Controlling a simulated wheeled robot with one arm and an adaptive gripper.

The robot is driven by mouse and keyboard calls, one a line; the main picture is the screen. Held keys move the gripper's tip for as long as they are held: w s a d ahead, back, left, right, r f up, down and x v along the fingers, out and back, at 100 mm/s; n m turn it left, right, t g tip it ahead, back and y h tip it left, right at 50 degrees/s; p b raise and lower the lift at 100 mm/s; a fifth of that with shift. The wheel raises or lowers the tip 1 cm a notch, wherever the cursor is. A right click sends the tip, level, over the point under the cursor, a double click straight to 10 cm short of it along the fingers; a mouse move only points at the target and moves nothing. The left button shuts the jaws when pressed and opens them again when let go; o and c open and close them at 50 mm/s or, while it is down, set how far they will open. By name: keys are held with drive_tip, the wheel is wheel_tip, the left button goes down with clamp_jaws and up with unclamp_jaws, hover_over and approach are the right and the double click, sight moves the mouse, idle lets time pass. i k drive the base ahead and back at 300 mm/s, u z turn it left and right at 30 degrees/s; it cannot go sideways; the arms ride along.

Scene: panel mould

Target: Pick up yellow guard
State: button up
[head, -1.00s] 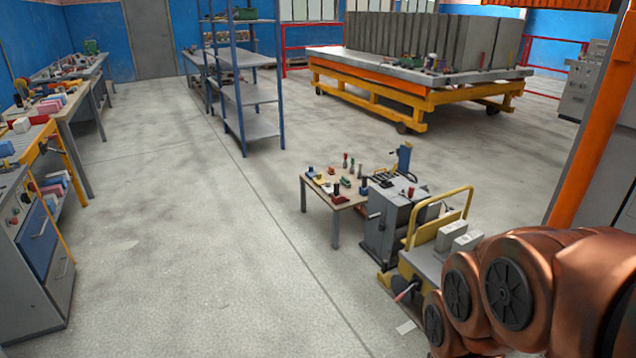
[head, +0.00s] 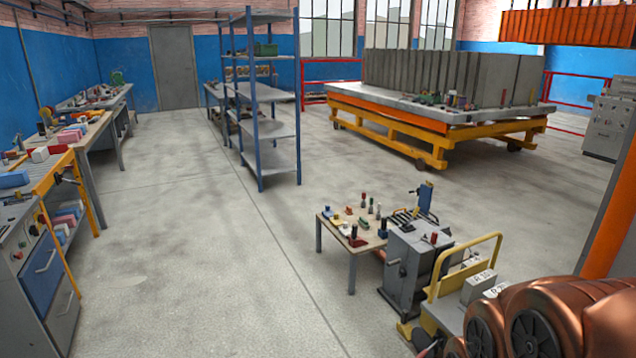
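No object in the head view can be clearly made out as the yellow guard. A small yellow piece (head: 337,220) lies near the left edge of a small wooden-topped table (head: 345,255), among several small red, green, blue and grey parts. It is too small to tell whether it is the guard. My gripper is not in view; only copper-coloured links of my arm show at the lower right.
A grey machine (head: 408,265) and a yellow-handled cart (head: 440,318) stand right of the small table. Workbenches (head: 85,150) line the left wall. A blue shelf rack (head: 270,130) and a yellow-framed mould table (head: 430,125) stand farther back. The left-middle floor is clear.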

sight(336, 221)
drive_tip(key=u, duration=0.15)
drive_tip(key=i, duration=1.8)
drive_tip(key=u, duration=0.5)
drive_tip(key=i, duration=1.8)
drive_tip(key=u, duration=0.4)
drive_tip(key=i, duration=1)
drive_tip(key=u, duration=0.1)
